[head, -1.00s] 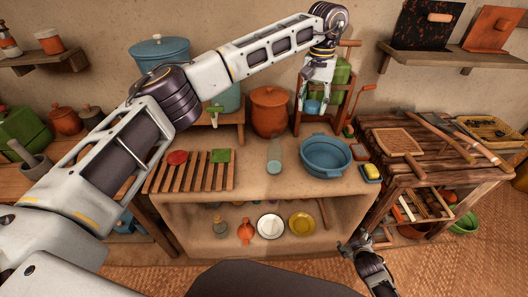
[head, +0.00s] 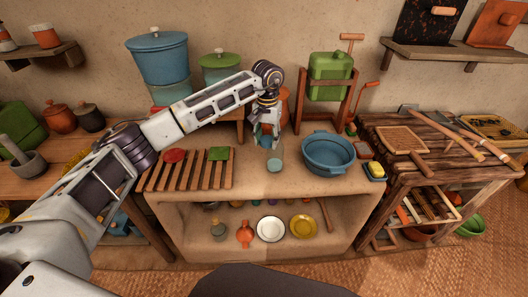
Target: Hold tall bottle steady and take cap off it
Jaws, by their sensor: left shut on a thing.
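My left gripper (head: 266,139) points down over the middle of the clay counter. Its fingers are shut on a small blue thing (head: 265,142); I cannot tell whether this is the cap. A clear, greenish glass vessel, which looks like the tall bottle (head: 275,164), stands on the counter right below and behind the fingers. Its upper part is hidden, so I cannot tell whether the blue thing touches it. My right gripper is not in view.
A blue basin (head: 328,153) stands right of the bottle, with a yellow sponge (head: 376,170) beyond it. A slatted wooden rack (head: 188,172) lies to the left. A green canister (head: 331,76) in a wooden frame stands behind. The counter's front strip is clear.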

